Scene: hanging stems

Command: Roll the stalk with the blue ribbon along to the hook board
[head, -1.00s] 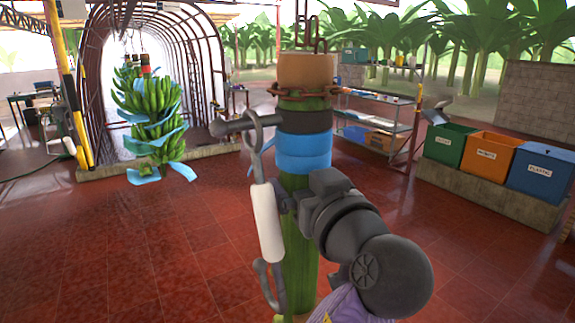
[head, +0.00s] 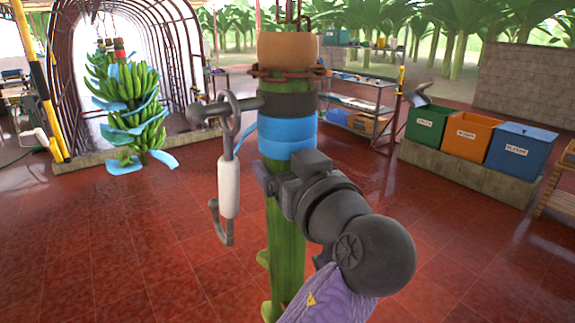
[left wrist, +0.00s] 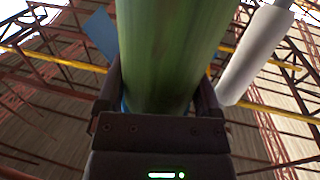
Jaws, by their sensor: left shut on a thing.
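The green stalk (head: 287,245) hangs upright close in front of me in the head view. A blue ribbon (head: 287,136) is wrapped around its upper part, below a dark band. A rusty chain (head: 284,73) circles its pale top. My left gripper (head: 277,178) is shut on the stalk just below the ribbon. In the left wrist view its two fingers (left wrist: 160,100) stand on either side of the stalk (left wrist: 170,50). A metal hook with a white handle (head: 229,188) hangs on the left of the stalk. I cannot make out a hook board. My right gripper is not in view.
A banana bunch (head: 125,100) with blue strips hangs at the left before an arched tunnel (head: 165,40). A metal shelf rack (head: 365,105) stands behind to the right. Green (head: 433,125), orange (head: 470,136) and blue (head: 518,150) bins stand at the right. Much red tiled floor is clear.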

